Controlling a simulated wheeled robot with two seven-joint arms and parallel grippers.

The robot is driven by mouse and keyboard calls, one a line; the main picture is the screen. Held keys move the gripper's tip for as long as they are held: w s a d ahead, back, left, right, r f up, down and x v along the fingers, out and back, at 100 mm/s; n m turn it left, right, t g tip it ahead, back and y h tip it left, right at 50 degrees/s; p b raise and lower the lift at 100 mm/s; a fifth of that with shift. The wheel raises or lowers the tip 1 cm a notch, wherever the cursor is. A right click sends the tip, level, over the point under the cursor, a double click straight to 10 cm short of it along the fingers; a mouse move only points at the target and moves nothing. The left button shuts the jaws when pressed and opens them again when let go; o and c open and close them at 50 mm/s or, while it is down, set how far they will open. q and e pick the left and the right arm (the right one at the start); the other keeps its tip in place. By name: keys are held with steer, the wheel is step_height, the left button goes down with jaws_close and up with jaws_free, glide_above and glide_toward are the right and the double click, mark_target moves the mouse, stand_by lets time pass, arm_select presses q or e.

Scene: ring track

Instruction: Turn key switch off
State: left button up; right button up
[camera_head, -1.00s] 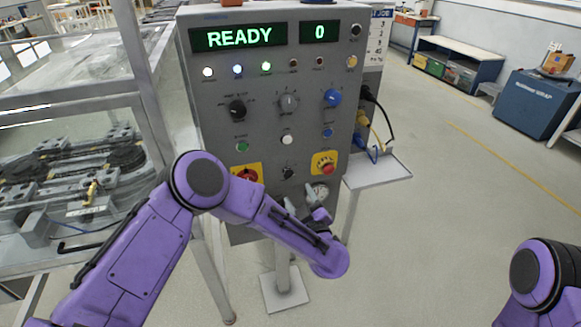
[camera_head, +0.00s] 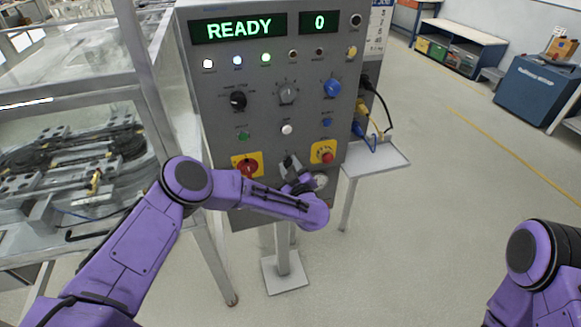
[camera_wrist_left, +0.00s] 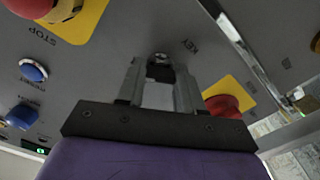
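The key switch (camera_wrist_left: 159,72), a small round lock with a dark key, sits below the KEY label on the grey control panel (camera_head: 215,133). In the left wrist view my left gripper (camera_wrist_left: 158,64) is open, with one finger on each side of the key. I cannot tell whether the fingers touch it. In the head view the left gripper (camera_head: 289,163) is at the panel's lower middle and hides the key switch. Only part of my right arm shows at the lower right; its gripper is out of view.
A red rotary switch (camera_head: 247,167) on a yellow plate is left of the gripper, and a red stop button (camera_head: 327,157) is right of it. A gauge (camera_head: 320,181) is just below. A small shelf (camera_head: 385,160) juts out at right. A metal-framed cell stands at left.

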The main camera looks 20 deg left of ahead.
arm_select(q)
steer(key=shift+f+n+b, duration=0.25)
steer(key=shift+n+b, duration=0.95)
steer(key=shift+b, duration=0.2)
steer(key=n+b, duration=0.7)
steer(key=shift+r+n+b, duration=0.1)
steer(key=shift+n+b, duration=1.2)
steer(key=shift+b, duration=0.2)
steer(key=o, duration=1.1)
steer(key=shift+r, duration=0.1)
steer(key=shift+c, duration=0.2)
steer(key=shift+s+d, duration=0.1)
steer(key=b+v, duration=0.2)
steer(key=v, duration=0.8)
steer(key=shift+s, duration=0.2)
